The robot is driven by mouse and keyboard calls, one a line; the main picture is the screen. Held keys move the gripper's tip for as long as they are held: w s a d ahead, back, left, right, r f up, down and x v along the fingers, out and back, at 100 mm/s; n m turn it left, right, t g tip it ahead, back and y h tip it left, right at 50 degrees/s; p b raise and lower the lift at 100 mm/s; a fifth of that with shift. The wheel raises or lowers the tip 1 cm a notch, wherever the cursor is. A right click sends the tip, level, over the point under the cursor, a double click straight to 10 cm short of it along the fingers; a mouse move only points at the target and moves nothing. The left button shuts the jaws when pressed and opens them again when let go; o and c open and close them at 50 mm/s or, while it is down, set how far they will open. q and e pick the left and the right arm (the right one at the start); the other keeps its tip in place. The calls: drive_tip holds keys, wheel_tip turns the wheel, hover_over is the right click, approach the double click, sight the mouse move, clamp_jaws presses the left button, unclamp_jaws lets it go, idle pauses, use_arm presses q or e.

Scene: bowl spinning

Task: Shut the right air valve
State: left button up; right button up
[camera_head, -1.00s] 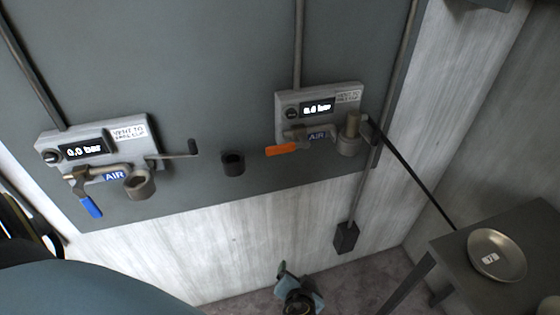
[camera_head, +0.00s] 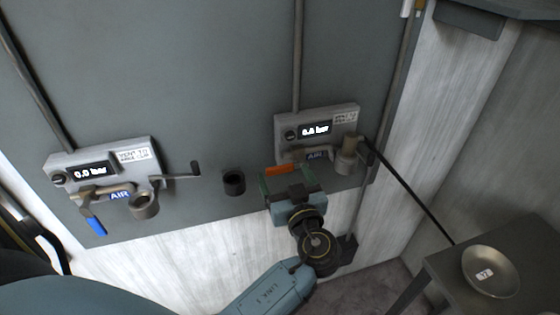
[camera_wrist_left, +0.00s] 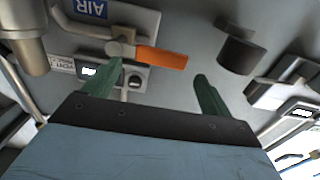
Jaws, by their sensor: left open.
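The right air valve has an orange lever (camera_head: 280,170), which lies roughly level below the right grey panel (camera_head: 350,117). Its display is too blurred to read surely. My left gripper (camera_head: 288,178) is open and empty just below the lever. In the left wrist view, the orange lever (camera_wrist_left: 162,57) lies just beyond the two green fingertips, across the space between them. I cannot tell whether they touch it. The left valve's blue lever (camera_head: 96,224) points down below the left panel (camera_head: 118,155), which reads 0.0 bar. My right gripper is out of view.
A dark round socket (camera_head: 234,183) sticks out of the wall left of my gripper. A metal fitting (camera_head: 347,155) hangs right of the lever, with a dark rod (camera_head: 415,192) slanting down from it. A metal bowl (camera_head: 491,272) sits on the table at the lower right.

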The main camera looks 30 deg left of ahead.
sight(281, 168)
use_arm(q)
drive_tip(key=shift+p+x, duration=0.4)
drive_tip(key=shift+x, duration=1.85)
drive_tip(key=shift+c, duration=0.3)
